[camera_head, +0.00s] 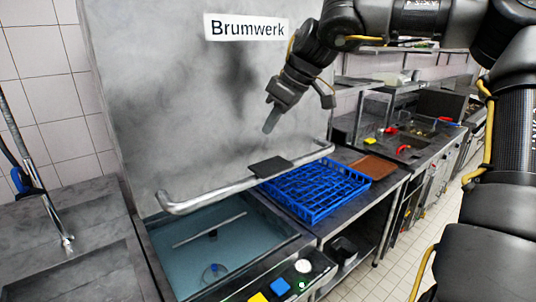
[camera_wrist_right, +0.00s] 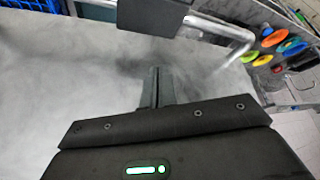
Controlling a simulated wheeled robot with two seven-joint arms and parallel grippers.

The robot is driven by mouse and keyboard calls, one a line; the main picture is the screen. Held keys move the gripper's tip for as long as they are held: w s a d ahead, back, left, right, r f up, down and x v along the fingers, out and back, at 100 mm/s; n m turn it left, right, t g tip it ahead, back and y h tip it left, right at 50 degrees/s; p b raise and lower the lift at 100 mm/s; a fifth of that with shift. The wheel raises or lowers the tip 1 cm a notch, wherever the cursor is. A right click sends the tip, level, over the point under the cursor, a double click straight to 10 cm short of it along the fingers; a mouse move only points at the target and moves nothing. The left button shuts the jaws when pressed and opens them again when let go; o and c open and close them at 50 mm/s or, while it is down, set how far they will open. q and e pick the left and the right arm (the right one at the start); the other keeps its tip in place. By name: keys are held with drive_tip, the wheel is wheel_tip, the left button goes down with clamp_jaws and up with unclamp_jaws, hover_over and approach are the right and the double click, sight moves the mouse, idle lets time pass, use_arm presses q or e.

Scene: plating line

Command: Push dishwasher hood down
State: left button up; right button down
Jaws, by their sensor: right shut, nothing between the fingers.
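The dishwasher hood (camera_head: 165,90) is a large grey metal panel with a "Brumwerk" sign. It stands raised, and the blue-grey wash tank (camera_head: 165,250) shows open below it. A bar handle (camera_head: 205,193) runs across its lower front, with a dark flat pad (camera_head: 270,167) on it. My right gripper (camera_head: 270,126) is shut and empty, pointing down above the pad and apart from it. In the right wrist view the shut fingers (camera_wrist_right: 157,75) are in front of the grey hood surface, with the pad (camera_wrist_right: 165,16) and handle (camera_wrist_right: 235,35) beyond. My left gripper is not in view.
A blue dish rack (camera_head: 315,190) stands on the counter right of the tank. A brown tray (camera_head: 373,167) lies beyond it. A panel with coloured buttons (camera_head: 280,286) is at the front. A sink tap (camera_head: 66,240) stands at left. Tiled floor is clear at right.

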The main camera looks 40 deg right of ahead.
drive_tip(key=f, duration=0.3)
drive_tip(key=shift+d+f, duration=0.2)
drive_tip(key=shift+f, duration=0.15)
use_arm(q)
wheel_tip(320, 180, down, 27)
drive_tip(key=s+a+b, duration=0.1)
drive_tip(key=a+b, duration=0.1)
drive_tip(key=b, duration=2.5)
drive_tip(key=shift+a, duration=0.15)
use_arm(e)
wheel_tip(320, 180, down, 45)
drive_tip(key=shift+s+f, duration=0.2)
drive_tip(key=shift+s, duration=0.05)
drive_tip(key=shift+r, duration=0.1)
